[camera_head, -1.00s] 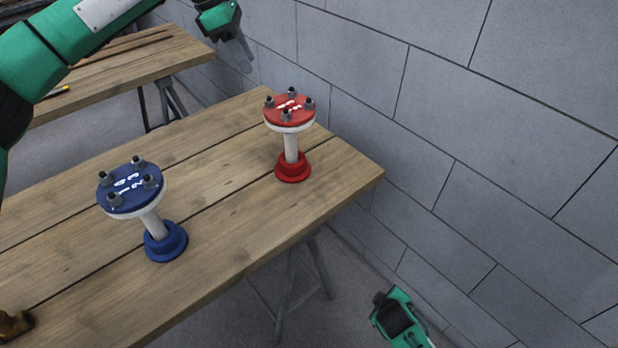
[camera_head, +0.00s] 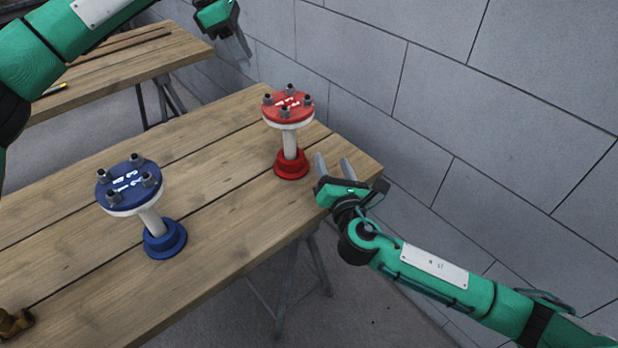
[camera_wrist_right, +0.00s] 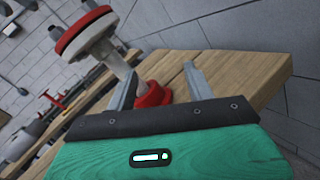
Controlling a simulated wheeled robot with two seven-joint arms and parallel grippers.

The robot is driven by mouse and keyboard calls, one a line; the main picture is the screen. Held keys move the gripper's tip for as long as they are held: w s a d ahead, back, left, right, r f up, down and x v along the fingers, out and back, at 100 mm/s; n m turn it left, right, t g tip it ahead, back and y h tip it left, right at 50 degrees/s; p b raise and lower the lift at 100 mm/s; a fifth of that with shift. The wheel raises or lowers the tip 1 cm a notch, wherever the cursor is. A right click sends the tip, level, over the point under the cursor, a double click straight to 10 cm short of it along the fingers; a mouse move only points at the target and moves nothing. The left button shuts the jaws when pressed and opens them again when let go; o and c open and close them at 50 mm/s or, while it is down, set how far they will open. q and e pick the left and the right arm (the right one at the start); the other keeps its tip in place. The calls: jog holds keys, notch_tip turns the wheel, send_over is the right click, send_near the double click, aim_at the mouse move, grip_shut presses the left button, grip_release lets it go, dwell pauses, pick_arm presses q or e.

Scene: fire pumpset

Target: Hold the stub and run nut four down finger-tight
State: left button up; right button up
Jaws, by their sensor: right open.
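The red stub (camera_head: 290,138) stands upright near the bench's right end, with a red top flange (camera_head: 287,104) carrying several nuts and white markings. In the right wrist view the red stub (camera_wrist_right: 101,40) shows behind the jaws. The blue stub (camera_head: 151,218) stands to its left, with several nuts on its blue top flange (camera_head: 129,186). My right gripper (camera_head: 334,164) is open and empty, just right of the red stub's base and apart from it; its jaws also show in the right wrist view (camera_wrist_right: 160,88). My left gripper (camera_head: 241,47) is raised beyond the bench, away from both stubs; its jaws look close together.
The wooden bench (camera_head: 225,190) is mostly clear. A block wall (camera_head: 480,100) runs close behind and to the right. A second bench (camera_head: 135,62) stands at the back left. A brass fitting (camera_head: 14,322) lies at the lower left edge.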

aim_at(288, 141)
jog(key=a+n+y, duration=0.1)
jog(key=n, duration=0.1)
jog(key=s+a+n+y, duration=0.1)
jog(key=a+n, duration=0.1)
jog(key=s+a+n+g, duration=0.1)
jog(key=a+n, duration=0.1)
jog(key=shift+s+f+y, duration=0.1)
jog(key=shift+f+y, duration=0.15)
jog(key=shift+y, duration=0.15)
jog(key=shift+a+f+n, duration=0.2)
jog(key=shift+a+n, duration=0.1)
jog(key=shift+n, duration=0.3)
jog(key=x, duration=1.3)
jog(key=shift+a+f, duration=0.15)
jog(key=shift+a, duration=0.05)
grip_shut()
